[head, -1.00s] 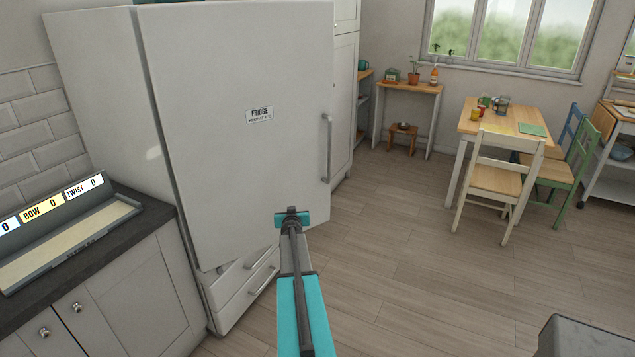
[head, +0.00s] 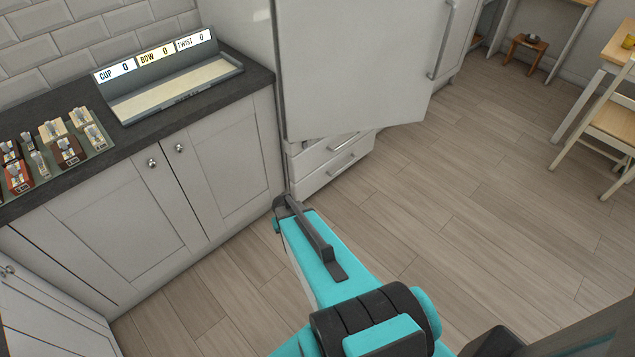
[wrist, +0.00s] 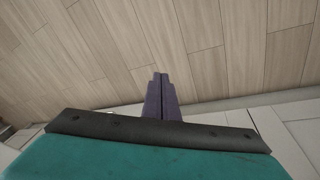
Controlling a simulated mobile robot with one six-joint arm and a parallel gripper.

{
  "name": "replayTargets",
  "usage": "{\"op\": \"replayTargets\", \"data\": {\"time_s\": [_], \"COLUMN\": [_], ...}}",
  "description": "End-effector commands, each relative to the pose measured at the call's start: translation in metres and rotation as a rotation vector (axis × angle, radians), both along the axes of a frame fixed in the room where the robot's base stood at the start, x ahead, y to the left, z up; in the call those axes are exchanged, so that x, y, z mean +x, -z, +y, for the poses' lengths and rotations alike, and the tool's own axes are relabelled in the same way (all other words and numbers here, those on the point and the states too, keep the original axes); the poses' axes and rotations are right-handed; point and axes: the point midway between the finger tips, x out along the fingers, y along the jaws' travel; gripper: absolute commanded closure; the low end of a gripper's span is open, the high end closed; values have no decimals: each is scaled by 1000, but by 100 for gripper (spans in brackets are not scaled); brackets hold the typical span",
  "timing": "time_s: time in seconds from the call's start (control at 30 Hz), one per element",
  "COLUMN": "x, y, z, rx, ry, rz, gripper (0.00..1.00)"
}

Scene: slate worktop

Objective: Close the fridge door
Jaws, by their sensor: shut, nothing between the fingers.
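The white fridge door (head: 360,65) stands ajar in the head view, swung out at an angle over the white drawers (head: 335,165) below. Its vertical handle (head: 442,40) is at its right edge. The door's top is out of frame. My gripper (wrist: 160,82) shows in the wrist view with its dark fingers together and empty, above the wooden floor. In the head view, my teal arm reaches up and left, its end low, near the corner between the base cabinet and the fridge. The fingertips are hidden there. I see no contact with the door.
A base cabinet (head: 155,225) with a dark worktop (head: 155,139) stands left of the fridge. On it are a tray with CUP, BOW and TWIST counters (head: 180,92) and several small clip-like items. A stool (head: 527,55) and chair (head: 607,125) stand right. The floor between is clear.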

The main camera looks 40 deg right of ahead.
Motion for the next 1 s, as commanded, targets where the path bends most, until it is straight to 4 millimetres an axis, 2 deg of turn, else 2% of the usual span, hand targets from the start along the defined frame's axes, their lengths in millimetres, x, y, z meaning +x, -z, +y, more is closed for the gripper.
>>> {"op": "replayTargets", "data": {"time_s": [0.03, 0.2, 0.4, 0.5, 0.6, 0.7, 1.0], "x": [-20, -82, -162, -196, -220, -234, -239], "y": [8, 25, 31, 30, 27, 25, 24], "z": [26, 100, 170, 194, 209, 217, 220], "rx": [26, 116, 216, 256, 287, 304, 312], "ry": [-34, -137, -262, -311, -346, -366, -375], "rz": [50, 223, 425, 508, 570, 606, 620], "gripper": [100, 100, 100, 100, 100, 100, 100]}}
